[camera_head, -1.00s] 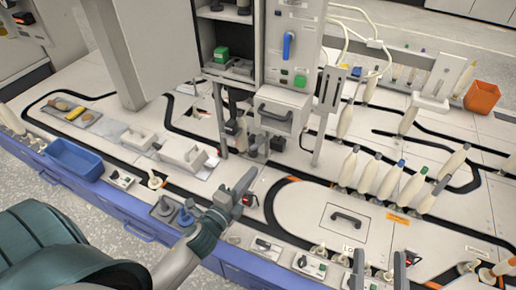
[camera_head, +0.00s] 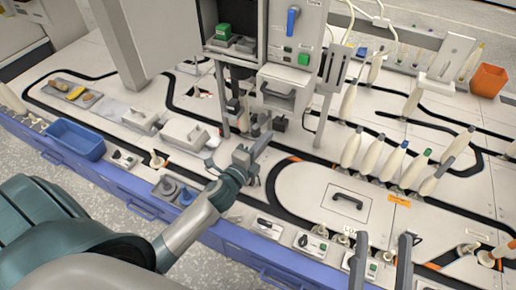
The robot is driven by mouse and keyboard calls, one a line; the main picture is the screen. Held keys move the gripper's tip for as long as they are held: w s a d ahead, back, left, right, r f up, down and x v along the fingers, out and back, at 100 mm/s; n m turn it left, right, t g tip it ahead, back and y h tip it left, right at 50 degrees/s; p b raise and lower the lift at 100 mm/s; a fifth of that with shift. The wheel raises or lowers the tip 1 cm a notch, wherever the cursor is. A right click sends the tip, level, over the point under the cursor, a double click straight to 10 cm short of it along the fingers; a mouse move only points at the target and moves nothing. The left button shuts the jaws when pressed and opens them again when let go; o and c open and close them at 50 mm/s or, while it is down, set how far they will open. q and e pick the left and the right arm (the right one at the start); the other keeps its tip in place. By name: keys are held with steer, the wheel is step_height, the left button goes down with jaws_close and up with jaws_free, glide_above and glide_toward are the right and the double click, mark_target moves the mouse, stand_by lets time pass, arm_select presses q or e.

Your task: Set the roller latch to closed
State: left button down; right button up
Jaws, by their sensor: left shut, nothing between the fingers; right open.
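No part can be clearly made out as the roller latch. Small dark and grey fittings (camera_head: 233,106) stand on the track below the grey machine cabinet, but their setting is too small to read. My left gripper (camera_head: 265,128) is shut and empty, reaching over the white deck just in front of these fittings. Its fingers point away toward the cabinet and partly cover what lies behind them. Whether it touches anything there is unclear. My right gripper (camera_head: 381,252) is open at the bottom edge, its two dark fingers apart above the front of the deck.
The cabinet has a blue lever (camera_head: 292,18), a green button (camera_head: 303,59) and a handled drawer (camera_head: 277,93). Tall cream bobbins (camera_head: 391,161) stand at right. A blue bin (camera_head: 74,140) and an orange bin (camera_head: 489,80) sit at the sides. The handled deck panel (camera_head: 345,205) is clear.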

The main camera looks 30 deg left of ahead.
mark_target(259, 127)
arm_select(q)
steer(key=shift+w+a+b, duration=0.4)
steer(key=shift+w+a, duration=1.4)
steer(key=shift+a, duration=0.05)
arm_select(e)
steer(key=shift+w+d+r+t, duration=0.15)
steer(key=shift+d+r+t, duration=0.2)
steer(key=shift+r, duration=0.2)
steer(key=shift+w+d+r+t, duration=0.15)
steer(key=shift+d+r+t, duration=0.15)
steer(key=shift+r, duration=0.2)
arm_select(q)
steer(key=shift+a+m+h, duration=0.15)
steer(key=shift+m+h, duration=0.15)
steer(key=shift+h, duration=0.1)
arm_select(e)
steer(key=shift+a, duration=0.1)
steer(key=shift+f, duration=0.15)
arm_select(q)
steer(key=shift+a+h, duration=0.15)
steer(key=shift+h, duration=0.25)
arm_select(e)
steer(key=shift+s+a+f, duration=0.1)
steer(key=shift+a+f, duration=0.05)
steer(key=shift+f, duration=0.05)
